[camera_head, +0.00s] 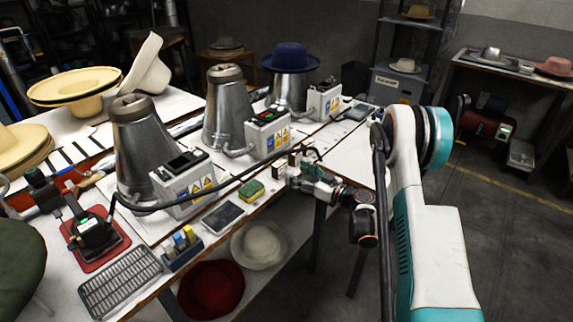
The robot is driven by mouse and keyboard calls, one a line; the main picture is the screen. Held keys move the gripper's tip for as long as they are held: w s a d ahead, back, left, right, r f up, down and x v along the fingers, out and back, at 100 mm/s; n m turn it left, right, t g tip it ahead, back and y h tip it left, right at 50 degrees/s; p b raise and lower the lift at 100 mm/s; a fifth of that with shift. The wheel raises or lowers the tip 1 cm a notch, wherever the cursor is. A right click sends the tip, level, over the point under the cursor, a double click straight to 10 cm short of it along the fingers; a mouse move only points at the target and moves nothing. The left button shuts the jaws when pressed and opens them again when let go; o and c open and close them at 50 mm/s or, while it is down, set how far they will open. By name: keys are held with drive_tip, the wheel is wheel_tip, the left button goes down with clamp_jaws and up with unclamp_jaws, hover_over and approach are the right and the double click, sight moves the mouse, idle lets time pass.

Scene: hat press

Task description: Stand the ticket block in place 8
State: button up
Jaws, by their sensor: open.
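My gripper (300,170) is over the right part of the long white workbench, by its front edge, with jaws open. A small brown block-like thing (294,159) with a pale edge shows right at the fingertips. I cannot tell whether it is the ticket block, or whether the fingers touch it. A small dark rack (182,258) with blue, yellow and grey upright pieces stands at the front edge, left of the gripper. No number for place 8 can be read.
A green-yellow sponge (251,191) and a flat grey tablet (222,216) lie left of my gripper. Grey control boxes (267,134) and metal hat cones (228,110) stand behind. A black cable (205,198) crosses the bench. A wire tray (120,283) lies at front left.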

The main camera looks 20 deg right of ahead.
sight(283, 166)
drive_tip(key=b+v, duration=0.1)
drive_tip(key=v, duration=0.3)
drive_tip(key=shift+f, duration=0.15)
drive_tip(key=shift+o, duration=0.6)
drive_tip(key=shift+s+d+b, duration=0.25)
drive_tip(key=shift+s+b, duration=0.05)
drive_tip(key=shift+b, duration=0.1)
drive_tip(key=w+a+m, duration=0.1)
drive_tip(key=w+m, duration=0.1)
drive_tip(key=m, duration=1)
drive_tip(key=w+a+m, duration=0.2)
drive_tip(key=m, duration=1)
drive_tip(key=w+a+m, duration=0.2)
drive_tip(key=m, duration=1)
drive_tip(key=shift+f+p, duration=0.2)
drive_tip(key=shift+p, duration=0.1)
drive_tip(key=shift+b+x, duration=1.3)
drive_tip(key=shift+x, duration=1.75)
drive_tip(key=shift+w+d+r, duration=0.1)
drive_tip(key=shift+d+r, duration=0.1)
